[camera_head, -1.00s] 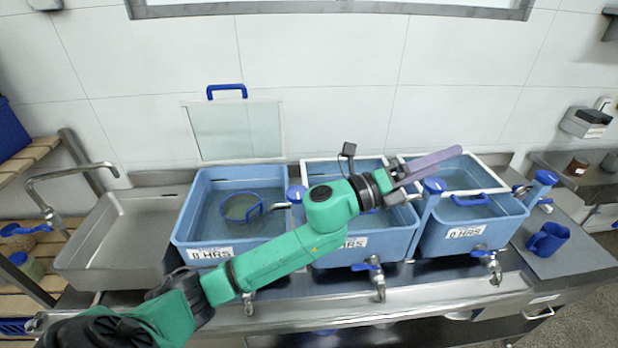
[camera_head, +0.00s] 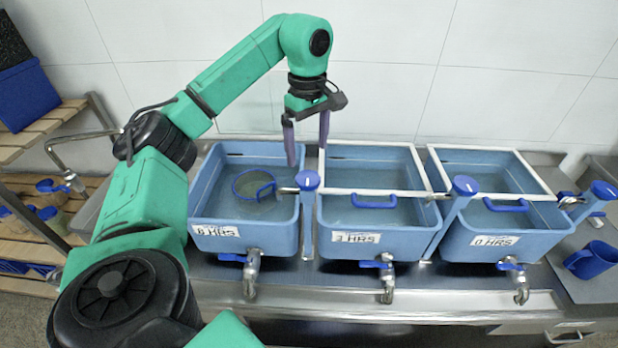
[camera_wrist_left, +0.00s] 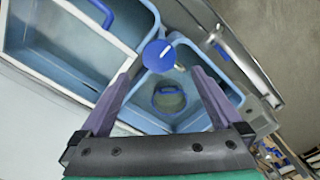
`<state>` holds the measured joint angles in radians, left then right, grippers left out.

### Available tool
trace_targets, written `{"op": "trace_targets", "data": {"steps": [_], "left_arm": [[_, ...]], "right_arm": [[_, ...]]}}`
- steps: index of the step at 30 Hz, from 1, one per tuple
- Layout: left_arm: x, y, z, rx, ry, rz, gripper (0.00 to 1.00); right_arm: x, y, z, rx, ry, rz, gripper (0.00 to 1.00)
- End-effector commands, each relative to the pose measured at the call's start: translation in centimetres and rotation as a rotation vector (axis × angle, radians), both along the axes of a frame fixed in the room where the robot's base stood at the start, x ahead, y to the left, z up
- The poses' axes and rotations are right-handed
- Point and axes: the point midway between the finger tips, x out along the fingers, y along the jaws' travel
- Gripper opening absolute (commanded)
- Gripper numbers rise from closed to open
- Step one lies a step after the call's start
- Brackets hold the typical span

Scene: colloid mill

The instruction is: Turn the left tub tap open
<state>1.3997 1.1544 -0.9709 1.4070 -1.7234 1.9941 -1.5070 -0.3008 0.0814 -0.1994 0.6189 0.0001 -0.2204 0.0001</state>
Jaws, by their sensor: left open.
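The left tub (camera_head: 282,232) is light blue, has an hours label and holds a round blue-handled strainer (camera_head: 256,187). Its metal tap (camera_head: 251,275) is below the front wall, with a blue lever (camera_head: 232,258) pointing left. My left gripper (camera_head: 307,148) is open and empty, fingers pointing down, above the rear right side of the left tub near the gap to the middle tub. It is well above and behind the tap. In the left wrist view, the open fingers (camera_wrist_left: 160,80) flank the strainer (camera_wrist_left: 169,98). My right gripper is not in view.
The middle tub (camera_head: 312,240) and right tub (camera_head: 435,258) have taps with blue levers, white-framed lids and blue handles. Blue-topped posts (camera_head: 308,180) rise between tubs. A blue mug (camera_head: 592,260) stands at the right. There is free air in front of the tubs.

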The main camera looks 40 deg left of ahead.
Motion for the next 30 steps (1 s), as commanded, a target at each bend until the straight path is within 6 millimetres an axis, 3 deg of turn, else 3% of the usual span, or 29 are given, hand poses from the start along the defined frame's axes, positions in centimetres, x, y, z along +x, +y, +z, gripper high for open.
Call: {"op": "trace_targets", "data": {"steps": [3,9,19,25,30], "left_arm": [[-0.2,0.1,-2.9,0.002,0.008,0.002,1.00],[-0.1,0.0,-6.7,0.001,0.004,0.001,1.00],[0.0,0.0,-7.8,-0.001,0.000,0.000,1.00],[0.0,0.0,-7.8,-0.001,0.000,0.000,0.23],[0.0,0.0,-7.7,-0.001,0.000,0.004,0.21]], "right_arm": [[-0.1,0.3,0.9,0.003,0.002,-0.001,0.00],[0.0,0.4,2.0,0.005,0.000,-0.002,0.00],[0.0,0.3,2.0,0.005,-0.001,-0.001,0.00],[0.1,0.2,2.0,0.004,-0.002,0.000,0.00],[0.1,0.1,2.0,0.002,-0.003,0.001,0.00]]}}
